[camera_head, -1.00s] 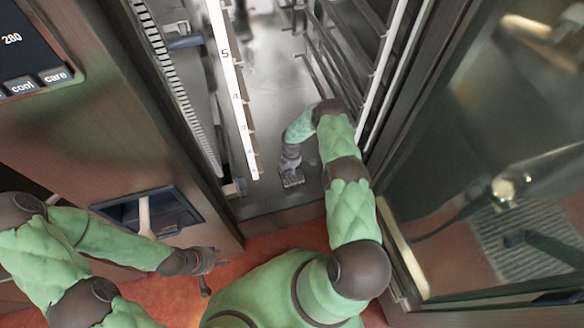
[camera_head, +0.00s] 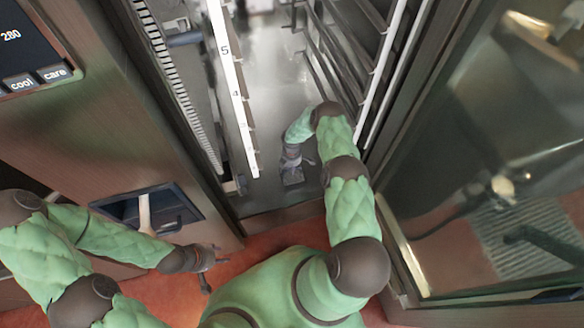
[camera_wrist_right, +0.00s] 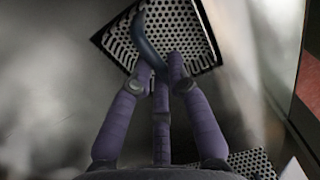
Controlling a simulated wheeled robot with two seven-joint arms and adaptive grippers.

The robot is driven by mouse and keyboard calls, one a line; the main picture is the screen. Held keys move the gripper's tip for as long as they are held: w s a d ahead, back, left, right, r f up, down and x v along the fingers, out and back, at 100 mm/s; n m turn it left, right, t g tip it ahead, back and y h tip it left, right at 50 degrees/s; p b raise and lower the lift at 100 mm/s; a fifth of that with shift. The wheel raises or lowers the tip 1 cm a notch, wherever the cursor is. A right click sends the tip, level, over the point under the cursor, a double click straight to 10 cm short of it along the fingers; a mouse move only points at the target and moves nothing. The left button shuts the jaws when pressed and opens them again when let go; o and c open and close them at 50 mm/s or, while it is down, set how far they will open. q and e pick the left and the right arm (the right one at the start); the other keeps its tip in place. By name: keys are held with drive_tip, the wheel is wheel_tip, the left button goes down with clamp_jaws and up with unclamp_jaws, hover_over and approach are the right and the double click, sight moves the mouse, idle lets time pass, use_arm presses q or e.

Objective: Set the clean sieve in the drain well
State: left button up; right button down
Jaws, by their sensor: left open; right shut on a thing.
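In the right wrist view, my right gripper (camera_wrist_right: 160,75) is shut on the dark curved handle of a sieve, a perforated metal plate with a dark rim (camera_wrist_right: 182,32). In the head view this gripper (camera_head: 291,165) is low inside the open cabinet, with the small dark sieve (camera_head: 292,177) at its fingers, near the cabinet floor. I cannot tell whether the sieve touches the floor. The drain well cannot be made out clearly. Another perforated patch (camera_wrist_right: 252,162) shows at the lower right of the wrist view. My left gripper (camera_head: 207,268) is open and empty outside the cabinet.
A rack rail with numbered levels (camera_head: 232,85) stands left of my right arm, and wire racks (camera_head: 335,50) line the right wall. The open glass door (camera_head: 480,190) is at the right.

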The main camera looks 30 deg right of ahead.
drive_tip(key=shift+s+f, duration=0.15)
drive_tip(key=shift+f, duration=0.2)
idle(0.4)
drive_tip(key=c, duration=1.1)
unclamp_jaws()
drive_tip(key=shift+f, duration=0.1)
drive_tip(key=shift+o, duration=0.2)
drive_tip(key=o, duration=0.4)
drive_tip(key=shift+r, duration=0.2)
drive_tip(key=r+p, duration=0.1)
drive_tip(key=r, duration=0.1)
drive_tip(key=r+p, duration=0.1)
drive_tip(key=r, duration=0.1)
drive_tip(key=r+p, duration=0.1)
drive_tip(key=r, duration=0.2)
drive_tip(key=shift+w, duration=0.25)
